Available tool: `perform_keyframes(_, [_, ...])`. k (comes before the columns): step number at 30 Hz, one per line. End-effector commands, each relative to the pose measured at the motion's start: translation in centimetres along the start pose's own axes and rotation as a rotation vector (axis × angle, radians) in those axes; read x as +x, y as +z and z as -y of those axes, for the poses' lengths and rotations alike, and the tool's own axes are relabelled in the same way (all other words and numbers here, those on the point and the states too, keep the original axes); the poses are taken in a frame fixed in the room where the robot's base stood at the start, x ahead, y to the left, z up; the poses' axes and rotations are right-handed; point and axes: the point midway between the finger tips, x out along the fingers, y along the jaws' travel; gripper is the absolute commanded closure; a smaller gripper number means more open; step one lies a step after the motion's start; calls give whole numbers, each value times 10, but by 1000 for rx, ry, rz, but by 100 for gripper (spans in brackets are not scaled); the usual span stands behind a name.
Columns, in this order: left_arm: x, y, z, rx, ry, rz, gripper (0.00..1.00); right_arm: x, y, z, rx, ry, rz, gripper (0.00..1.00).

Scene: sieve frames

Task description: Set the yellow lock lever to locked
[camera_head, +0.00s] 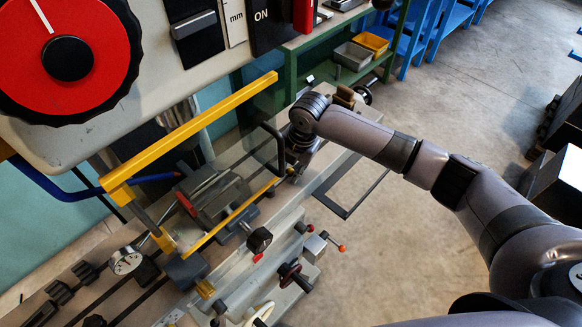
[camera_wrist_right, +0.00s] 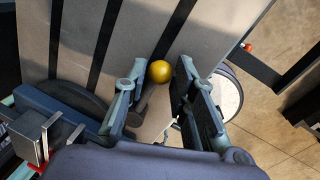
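The yellow lock lever shows in the right wrist view as a short dark rod with a round yellow ball knob (camera_wrist_right: 160,71). My right gripper (camera_wrist_right: 165,95) is open, with one finger on each side of the knob and rod. I see a gap on both sides; whether a finger touches the lever I cannot tell. In the head view my right gripper (camera_head: 298,163) is over the machine table's far end, pointing down. The knob cannot be made out there. My left gripper is out of view.
A yellow bar frame (camera_head: 195,130) and a dark handle loop (camera_head: 270,145) stand left of my right gripper. A vise (camera_head: 215,195) sits on the machine table. A control panel with a red dial (camera_head: 95,75) fills the upper left. Open floor (camera_head: 420,240) lies to the right.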

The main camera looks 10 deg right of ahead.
Motion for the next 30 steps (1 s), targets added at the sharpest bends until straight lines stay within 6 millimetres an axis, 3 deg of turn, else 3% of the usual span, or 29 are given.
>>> perform_keyframes(10, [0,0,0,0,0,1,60,0,0,0,0,0,0,100])
perform_keyframes(30, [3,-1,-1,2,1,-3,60,2,5,-4,15,1,4,100])
